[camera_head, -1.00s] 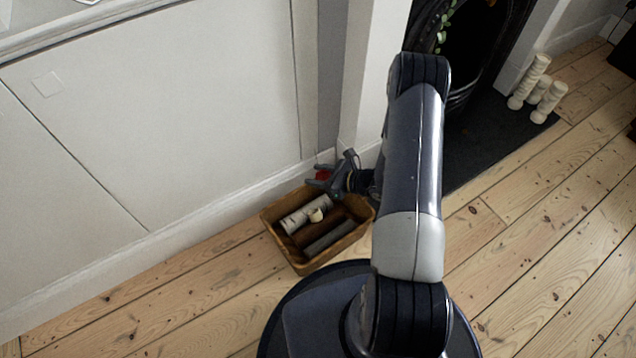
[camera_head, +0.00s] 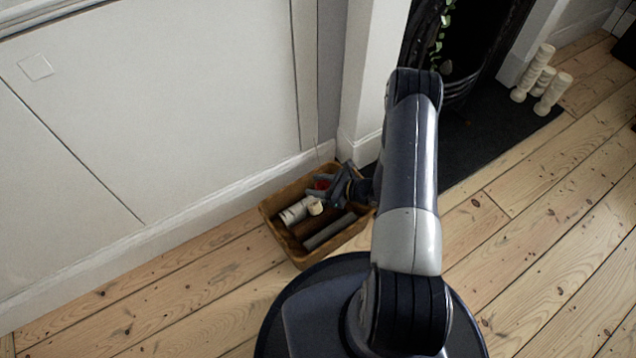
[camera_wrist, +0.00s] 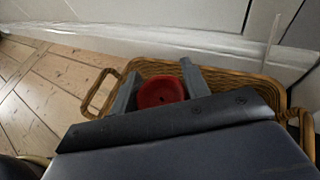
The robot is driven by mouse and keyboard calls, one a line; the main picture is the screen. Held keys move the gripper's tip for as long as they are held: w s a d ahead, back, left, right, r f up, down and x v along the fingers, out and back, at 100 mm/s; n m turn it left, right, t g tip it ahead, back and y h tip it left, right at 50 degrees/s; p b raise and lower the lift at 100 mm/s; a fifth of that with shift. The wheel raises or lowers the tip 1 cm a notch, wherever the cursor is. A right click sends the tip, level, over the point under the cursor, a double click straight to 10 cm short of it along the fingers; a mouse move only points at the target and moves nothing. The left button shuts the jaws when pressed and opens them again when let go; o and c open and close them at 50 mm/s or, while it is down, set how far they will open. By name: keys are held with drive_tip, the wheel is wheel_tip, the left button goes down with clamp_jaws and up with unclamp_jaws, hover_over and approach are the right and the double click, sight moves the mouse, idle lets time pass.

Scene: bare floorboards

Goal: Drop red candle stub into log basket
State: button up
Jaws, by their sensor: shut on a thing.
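The log basket (camera_head: 283,249) is a brown wicker box on the floorboards against the white wall. In the wrist view its woven rim (camera_wrist: 150,66) and side handles show around my gripper. My gripper (camera_head: 322,184) is at the basket's back right part, low over or inside its opening; the exact height is hard to tell. It is shut on the red candle stub (camera_wrist: 160,92), whose round red end shows between the two grey fingers. The stub (camera_head: 321,185) shows only as a small red patch in the head view.
Inside the basket lie a pale birch log (camera_head: 296,211), a cream stub (camera_head: 315,206) and darker logs (camera_head: 330,231). A fireplace with a dark hearth (camera_head: 480,150) stands to the right, with cream candles (camera_head: 545,88) on it. Open floorboards lie in front.

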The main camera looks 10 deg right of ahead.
sight(318, 183)
drive_tip(key=o, duration=1)
drive_tip(key=shift+o, duration=0.2)
drive_tip(key=p+v, duration=0.3)
drive_tip(key=v, duration=0.7)
drive_tip(key=shift+s+d+r, duration=0.25)
drive_tip(key=b+x, duration=0.3)
drive_tip(key=x, duration=0.7)
drive_tip(key=shift+w+a+f, duration=0.1)
drive_tip(key=shift+a+f, duration=0.1)
drive_tip(key=shift+f, duration=0.1)
wheel_tip(318, 183, up, 4)
drive_tip(key=shift+w+p, duration=0.15)
drive_tip(key=shift+p, duration=1)
drive_tip(key=shift+r, duration=0.65)
